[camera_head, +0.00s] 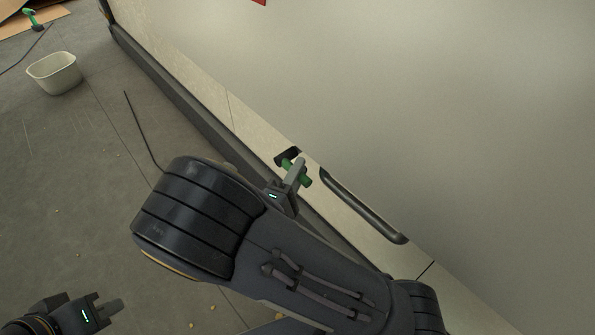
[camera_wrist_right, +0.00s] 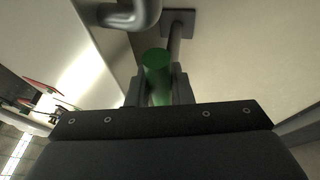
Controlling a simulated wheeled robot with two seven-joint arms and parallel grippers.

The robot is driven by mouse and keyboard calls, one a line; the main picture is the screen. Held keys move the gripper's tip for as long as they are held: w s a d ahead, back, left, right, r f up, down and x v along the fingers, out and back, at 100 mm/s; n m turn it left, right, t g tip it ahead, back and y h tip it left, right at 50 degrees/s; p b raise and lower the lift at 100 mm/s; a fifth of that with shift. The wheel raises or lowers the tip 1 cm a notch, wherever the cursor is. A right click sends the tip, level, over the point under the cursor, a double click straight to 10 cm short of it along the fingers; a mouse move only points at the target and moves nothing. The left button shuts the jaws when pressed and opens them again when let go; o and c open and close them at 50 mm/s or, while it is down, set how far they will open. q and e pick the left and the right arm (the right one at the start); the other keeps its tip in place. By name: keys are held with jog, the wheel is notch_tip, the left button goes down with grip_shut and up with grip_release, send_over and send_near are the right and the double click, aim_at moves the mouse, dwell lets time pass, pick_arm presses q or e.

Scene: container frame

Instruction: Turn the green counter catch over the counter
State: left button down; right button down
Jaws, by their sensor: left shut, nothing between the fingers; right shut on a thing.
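The green counter catch (camera_head: 304,179) is a short green cylinder on a dark mount (camera_head: 287,155) on the pale counter front. My right gripper (camera_head: 297,171) is shut on the catch. In the right wrist view the green cylinder (camera_wrist_right: 157,75) stands between the two dark fingers, with a grey rod and square plate (camera_wrist_right: 178,16) just beyond it. The fingers partly hide the catch in the head view. My left gripper (camera_head: 112,308) is shut and empty over the floor at the lower left.
A dark bar handle (camera_head: 362,207) is fixed on the counter front, right of the catch. A white bin (camera_head: 54,73) stands on the grey floor at upper left. A green-handled tool (camera_head: 31,17) lies beyond it. A dark plinth runs along the counter's foot. The floor at left is mostly clear.

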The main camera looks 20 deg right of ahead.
jog(key=shift+w+r+n+g+y+p, duration=0.15)
jog(key=shift+r+n+y+p, duration=0.35)
jog(key=shift+n+p, duration=0.75)
jog(key=shift+r+n+g+y+p, duration=0.25)
jog(key=shift+r+n+p, duration=0.5)
jog(key=shift+p, duration=0.85)
jog(key=shift+w+a+r+n+y+p, duration=0.1)
jog(key=shift+r+n+y+p, duration=0.1)
jog(key=shift+n+p, duration=0.3)
jog(key=shift+w+a+r+n+y+p, duration=0.15)
jog(key=shift+n+p, duration=0.25)
jog(key=shift+p, duration=0.2)
jog(key=shift+n+g+p, duration=0.3)
jog(key=shift+n+p, duration=0.2)
jog(key=shift+p, duration=0.05)
jog(key=shift+f, duration=0.1)
jog(key=c, duration=1.3)
grip_release()
jog(key=shift+w, duration=0.1)
